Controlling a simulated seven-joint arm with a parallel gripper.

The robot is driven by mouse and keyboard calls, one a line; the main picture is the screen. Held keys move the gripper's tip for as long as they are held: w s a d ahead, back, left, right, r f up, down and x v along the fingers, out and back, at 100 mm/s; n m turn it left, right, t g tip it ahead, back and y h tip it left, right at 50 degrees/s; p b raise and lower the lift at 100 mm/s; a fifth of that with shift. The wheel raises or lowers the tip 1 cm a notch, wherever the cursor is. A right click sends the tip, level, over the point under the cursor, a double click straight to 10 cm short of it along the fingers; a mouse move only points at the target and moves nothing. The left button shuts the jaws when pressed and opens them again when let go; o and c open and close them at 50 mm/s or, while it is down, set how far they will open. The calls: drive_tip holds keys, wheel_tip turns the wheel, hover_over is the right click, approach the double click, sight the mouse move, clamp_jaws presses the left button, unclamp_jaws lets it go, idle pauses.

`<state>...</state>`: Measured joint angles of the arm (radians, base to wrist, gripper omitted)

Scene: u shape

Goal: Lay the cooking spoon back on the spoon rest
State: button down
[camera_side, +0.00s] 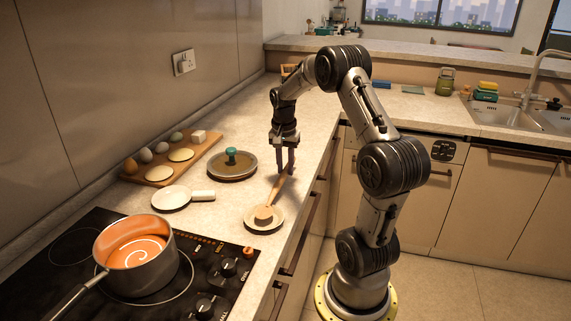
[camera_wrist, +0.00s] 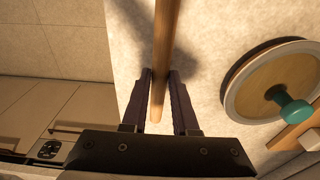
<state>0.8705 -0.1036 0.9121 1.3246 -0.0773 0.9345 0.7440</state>
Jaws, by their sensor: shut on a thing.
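The cooking spoon is wooden, with its handle (camera_wrist: 163,35) running up between my fingers in the wrist view. In the side view my gripper (camera_side: 285,170) is shut on the handle's upper end. The spoon slants down toward the front, its head (camera_side: 264,212) over a small round cream dish (camera_side: 264,224); I cannot tell if they touch. A white round dish with a short tab (camera_side: 172,198), which looks like the spoon rest, lies empty to the left. The wrist view shows my gripper (camera_wrist: 161,75) around the handle; the spoon's head is out of that view.
A lid with a green knob (camera_side: 232,166) lies behind, also in the wrist view (camera_wrist: 275,85). A board (camera_side: 160,172) with eggs and flat rounds is at the left. A pot of orange soup (camera_side: 136,250) stands on the black hob (camera_side: 195,270). The counter edge is close on the right.

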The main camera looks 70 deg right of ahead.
idle(0.3)
drive_tip(key=c, duration=0.6)
unclamp_jaws()
wheel_tip(320, 180, up, 14)
drive_tip(key=a, duration=0.1)
drive_tip(key=shift+a, duration=0.2)
drive_tip(key=shift+f, duration=0.1)
